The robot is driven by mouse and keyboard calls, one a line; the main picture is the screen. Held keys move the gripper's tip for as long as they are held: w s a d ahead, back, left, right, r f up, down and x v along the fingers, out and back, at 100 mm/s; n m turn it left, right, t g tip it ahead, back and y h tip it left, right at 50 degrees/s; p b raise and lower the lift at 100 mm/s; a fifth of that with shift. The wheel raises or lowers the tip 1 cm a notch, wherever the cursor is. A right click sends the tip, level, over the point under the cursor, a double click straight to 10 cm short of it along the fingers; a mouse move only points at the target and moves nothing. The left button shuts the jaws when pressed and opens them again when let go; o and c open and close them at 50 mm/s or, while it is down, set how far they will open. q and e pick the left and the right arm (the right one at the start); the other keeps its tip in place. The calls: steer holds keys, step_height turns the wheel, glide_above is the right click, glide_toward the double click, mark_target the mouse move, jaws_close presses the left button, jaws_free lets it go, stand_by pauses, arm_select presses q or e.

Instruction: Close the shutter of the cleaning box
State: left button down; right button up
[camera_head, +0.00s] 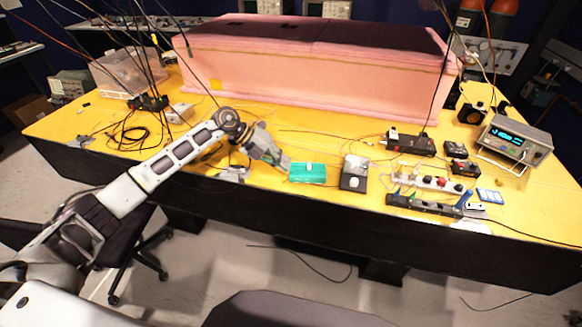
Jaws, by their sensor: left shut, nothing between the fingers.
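A small teal box (308,174), which looks like the cleaning box, lies on the yellow tabletop near its front edge. A small pale patch shows at its upper edge. The box is too small in view to tell how its shutter stands. My left gripper (286,164) reaches in from the left, with its fingertips at the upper left corner of the teal box. Its fingers are shut with nothing between them. I cannot tell if they touch the box. My right gripper is not in view.
A black and grey device (354,173) stands just right of the teal box. A power strip (428,181), a blue-handled tool (424,205) and a meter (516,140) are farther right. A large pink foam enclosure (310,75) fills the back. Loose cables (130,132) lie at left.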

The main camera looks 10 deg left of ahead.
arm_select(q)
steer(key=w+b+v, duration=0.1)
steer(key=v, duration=0.6)
steer(key=shift+s+a+r, duration=0.2)
steer(key=shift+s+a, duration=0.05)
steer(key=shift+s, duration=0.2)
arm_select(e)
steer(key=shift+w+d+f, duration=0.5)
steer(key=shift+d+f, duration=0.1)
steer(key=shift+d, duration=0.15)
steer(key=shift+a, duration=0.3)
